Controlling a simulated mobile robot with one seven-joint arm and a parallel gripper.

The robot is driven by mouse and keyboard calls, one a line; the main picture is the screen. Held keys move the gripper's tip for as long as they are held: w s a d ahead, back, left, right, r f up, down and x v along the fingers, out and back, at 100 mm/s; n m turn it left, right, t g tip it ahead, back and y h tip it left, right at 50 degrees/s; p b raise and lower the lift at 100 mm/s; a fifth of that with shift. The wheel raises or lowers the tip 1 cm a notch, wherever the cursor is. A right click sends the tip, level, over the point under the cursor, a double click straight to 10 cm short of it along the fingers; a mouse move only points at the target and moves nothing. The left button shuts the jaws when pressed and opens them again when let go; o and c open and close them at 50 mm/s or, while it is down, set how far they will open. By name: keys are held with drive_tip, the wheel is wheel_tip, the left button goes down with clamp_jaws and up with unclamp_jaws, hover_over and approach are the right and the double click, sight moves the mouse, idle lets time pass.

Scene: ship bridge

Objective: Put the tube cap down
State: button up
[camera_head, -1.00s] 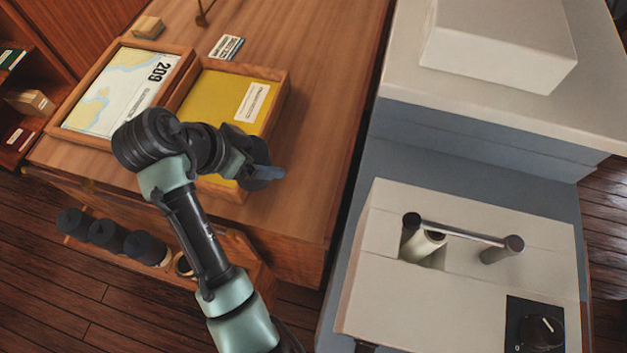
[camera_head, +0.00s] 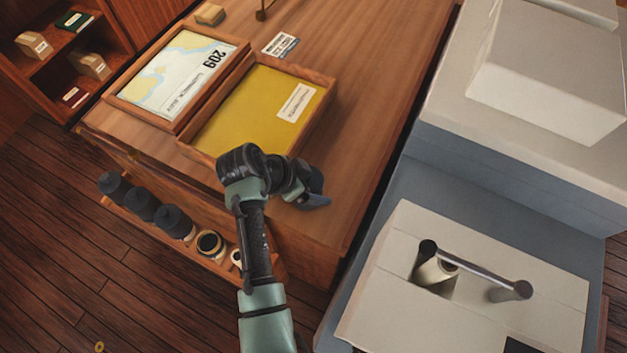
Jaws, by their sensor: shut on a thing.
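My gripper (camera_head: 314,199) is over the bare wood of the desk (camera_head: 355,165), near its front edge and in front of the yellow tray. I cannot tell whether the cap touches the desk. Several tubes stand in a rack along the desk's front side; dark caps (camera_head: 143,204) cover those on the left, and an uncapped tube (camera_head: 209,243) shows its open end.
The yellow-lined tray (camera_head: 318,122) and a framed chart (camera_head: 120,98) lie behind my arm. A small label card (camera_head: 280,45) lies farther back. A pale console with a bar handle (camera_head: 480,274) stands at right, across a gap. Bare desk lies right of the tray.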

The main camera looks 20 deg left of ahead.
drive_tip(key=shift+f, duration=0.1)
drive_tip(key=shift+f, duration=0.15)
drive_tip(key=o, duration=1.1)
drive_tip(key=shift+o, duration=0.2)
drive_tip(key=shift+r, duration=0.3)
drive_tip(key=b+v, duration=0.1)
drive_tip(key=v, duration=1.1)
